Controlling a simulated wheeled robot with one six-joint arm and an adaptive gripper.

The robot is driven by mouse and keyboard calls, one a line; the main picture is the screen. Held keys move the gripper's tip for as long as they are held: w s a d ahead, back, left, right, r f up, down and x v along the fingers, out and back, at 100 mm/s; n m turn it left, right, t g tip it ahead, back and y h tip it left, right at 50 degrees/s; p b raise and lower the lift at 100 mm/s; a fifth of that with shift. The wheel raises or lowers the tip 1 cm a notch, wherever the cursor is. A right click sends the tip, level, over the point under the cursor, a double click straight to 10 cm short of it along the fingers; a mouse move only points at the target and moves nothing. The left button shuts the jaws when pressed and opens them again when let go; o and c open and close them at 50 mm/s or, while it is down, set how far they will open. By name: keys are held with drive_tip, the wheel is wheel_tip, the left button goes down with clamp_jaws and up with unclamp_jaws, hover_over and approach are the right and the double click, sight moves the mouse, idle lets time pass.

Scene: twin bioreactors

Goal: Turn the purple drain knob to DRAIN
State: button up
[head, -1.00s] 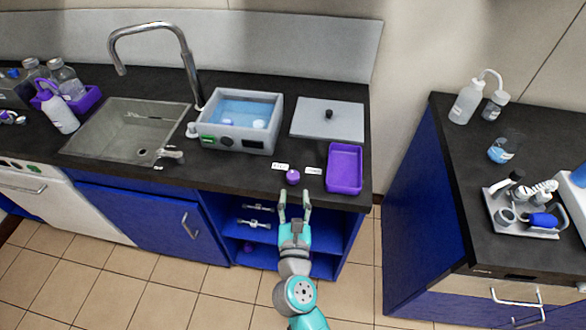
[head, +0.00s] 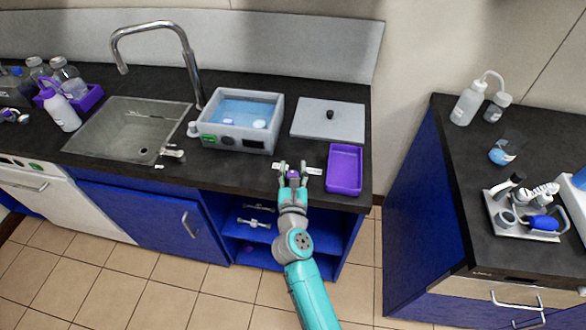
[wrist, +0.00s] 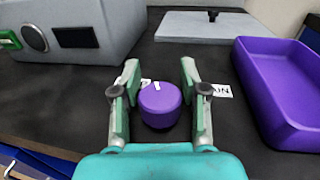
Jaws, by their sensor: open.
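The purple drain knob (wrist: 160,104) stands on the dark counter near its front edge, with a small pale mark on its top. In the head view the knob (head: 293,175) shows between my fingers. My gripper (wrist: 160,90) is open, one finger on each side of the knob, with a gap visible on both sides. A white label (wrist: 221,91) ending in "IN" lies right of the knob, partly behind my right finger. Another label (head: 279,166) lies left of the knob, its text mostly hidden.
A purple tray (head: 345,168) stands close on the right. A grey water bath (head: 237,120) is behind to the left, and a grey lid plate (head: 327,119) lies behind. The sink (head: 128,131) is further left. Open shelves are below the counter edge.

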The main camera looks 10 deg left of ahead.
drive_tip(key=shift+w, duration=0.1)
clamp_jaws()
drive_tip(key=shift+f+m+h, duration=0.1)
drive_tip(key=shift+m+h, duration=0.7)
drive_tip(key=shift+h, duration=0.5)
drive_tip(key=shift+d+m+h, duration=0.1)
drive_tip(key=shift+m+h, duration=0.5)
drive_tip(key=shift+h, duration=0.3)
drive_tip(key=shift+d+m+g+h, duration=0.2)
drive_tip(key=shift+m+h, duration=0.5)
drive_tip(key=shift+h, duration=0.4)
drive_tip(key=shift+d+m+g+h, duration=0.2)
drive_tip(key=shift+m+h, duration=0.5)
drive_tip(key=shift+h, duration=0.7)
unclamp_jaws()
